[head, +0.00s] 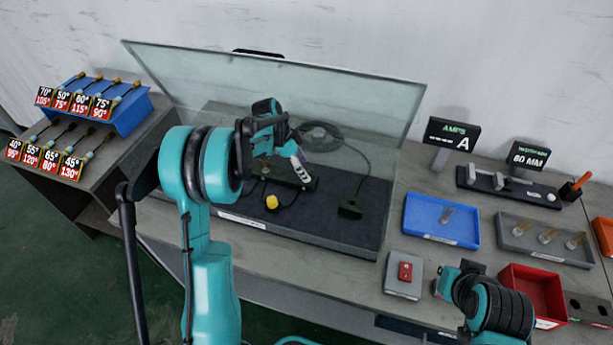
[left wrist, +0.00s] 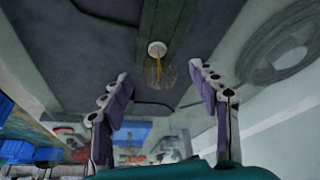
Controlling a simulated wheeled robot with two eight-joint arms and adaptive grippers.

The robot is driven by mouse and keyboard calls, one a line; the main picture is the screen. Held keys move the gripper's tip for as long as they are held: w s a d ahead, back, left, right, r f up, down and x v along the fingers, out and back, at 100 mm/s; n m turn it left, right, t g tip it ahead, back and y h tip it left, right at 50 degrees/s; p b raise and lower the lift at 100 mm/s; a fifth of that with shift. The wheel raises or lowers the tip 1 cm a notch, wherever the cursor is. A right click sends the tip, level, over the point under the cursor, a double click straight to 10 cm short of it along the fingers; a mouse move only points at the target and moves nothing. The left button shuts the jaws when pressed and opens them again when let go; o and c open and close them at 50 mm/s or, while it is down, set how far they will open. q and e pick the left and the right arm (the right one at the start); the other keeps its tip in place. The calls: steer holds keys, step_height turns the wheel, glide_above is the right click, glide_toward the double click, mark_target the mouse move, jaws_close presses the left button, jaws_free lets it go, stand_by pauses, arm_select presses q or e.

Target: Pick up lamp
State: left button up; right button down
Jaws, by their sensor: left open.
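A lamp with clear glass and orange wires inside (left wrist: 158,70) shows in the left wrist view, its white round end against a dark green block (left wrist: 150,20). My left gripper (left wrist: 160,95) is open; its two fingers stand apart on either side of the lamp, with gaps visible and no clear contact. In the head view my left gripper (head: 298,164) is over the dark mat in front of the glass screen, beside a dark fixture (head: 304,184). I cannot make out that lamp in the head view. My right arm shows at the lower right; its fingers cannot be seen.
The glass screen (head: 350,95) rises behind my left gripper. A blue tray (head: 420,218) and a grey tray (head: 520,238) hold clear glass pieces. A red bin (head: 535,285) is near my right arm.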

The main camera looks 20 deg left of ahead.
arm_select(q)
steer(key=b+x, duration=0.1)
steer(key=x, duration=0.2)
steer(key=shift+f, duration=0.3)
steer(key=shift+r, duration=0.1)
steer(key=c, duration=1.1)
steer(key=shift+r, duration=0.1)
